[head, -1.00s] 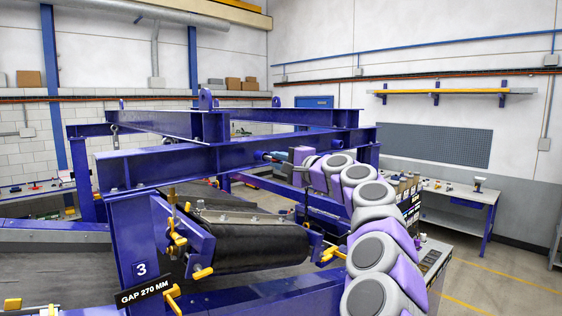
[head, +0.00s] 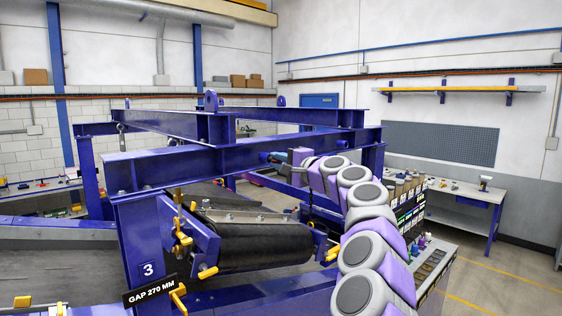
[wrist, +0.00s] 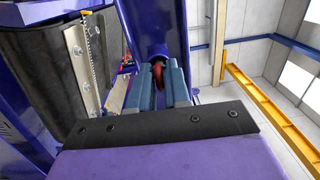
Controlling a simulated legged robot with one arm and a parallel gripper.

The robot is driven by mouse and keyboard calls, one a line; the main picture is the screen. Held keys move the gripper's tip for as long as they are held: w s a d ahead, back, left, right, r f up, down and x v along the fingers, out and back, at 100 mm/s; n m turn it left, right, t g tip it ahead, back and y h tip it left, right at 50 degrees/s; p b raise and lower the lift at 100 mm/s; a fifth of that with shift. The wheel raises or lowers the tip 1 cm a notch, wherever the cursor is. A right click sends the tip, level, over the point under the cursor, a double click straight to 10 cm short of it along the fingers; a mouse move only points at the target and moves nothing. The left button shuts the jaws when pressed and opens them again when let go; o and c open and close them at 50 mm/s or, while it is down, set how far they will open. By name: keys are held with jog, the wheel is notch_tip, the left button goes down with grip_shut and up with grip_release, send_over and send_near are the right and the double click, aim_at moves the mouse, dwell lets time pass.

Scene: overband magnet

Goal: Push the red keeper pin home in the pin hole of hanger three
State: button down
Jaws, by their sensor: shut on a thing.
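The red keeper pin (wrist: 158,73) shows between my gripper's two grey-blue fingers (wrist: 159,88) in the wrist view. The fingers are shut on it. Its far part is hidden against a blue steel part (wrist: 151,28) just ahead, so I cannot tell how deep it sits in a hole. In the head view my gripper (head: 276,158) is at the side of the long blue beam (head: 232,160), and the pin is too small to make out. A plate marked 3 (head: 148,270) is on the near blue post. The pin hole itself is hidden.
A black roller (head: 255,248) with yellow-handled fittings hangs below the beam. A gap sign (head: 150,290) is on the near post. A workbench (head: 470,195) stands at the right by the wall. Open floor (head: 500,270) lies at the lower right.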

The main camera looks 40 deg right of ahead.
jog(key=shift+w, duration=0.2)
jog(key=c, duration=1)
grip_release()
jog(key=s+d+b, duration=0.1)
jog(key=s+b, duration=0.3)
jog(key=s, duration=1.3)
jog(key=shift+d+f, duration=0.4)
jog(key=shift+f, duration=0.05)
